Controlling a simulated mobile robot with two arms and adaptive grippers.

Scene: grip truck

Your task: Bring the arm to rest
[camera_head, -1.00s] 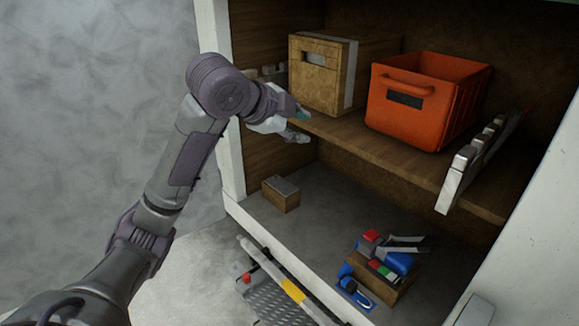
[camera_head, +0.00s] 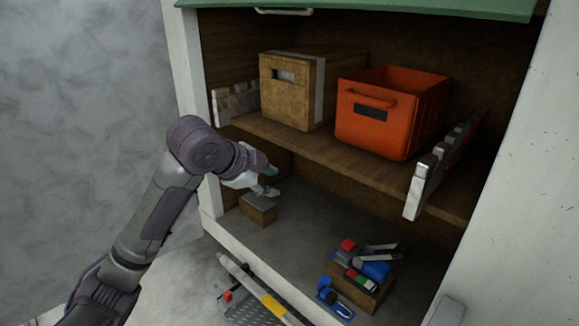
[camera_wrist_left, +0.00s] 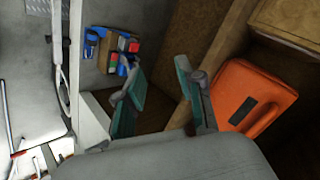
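My left arm comes in from the left in the head view, with its left gripper (camera_head: 268,182) in front of the truck's shelf opening, below the upper shelf edge and just above a small brown box. In the left wrist view the left gripper (camera_wrist_left: 165,105) shows two teal-padded fingers spread apart with nothing between them. The orange crate (camera_wrist_left: 245,95) and the tool box (camera_wrist_left: 115,50) lie beyond the fingers there. My right gripper is not in view.
The wooden shelf (camera_head: 330,150) carries a cardboard box (camera_head: 287,95) and the orange crate (camera_head: 375,130). Below stand the small brown box (camera_head: 258,210) and an open tool box (camera_head: 365,295). White side walls frame the opening.

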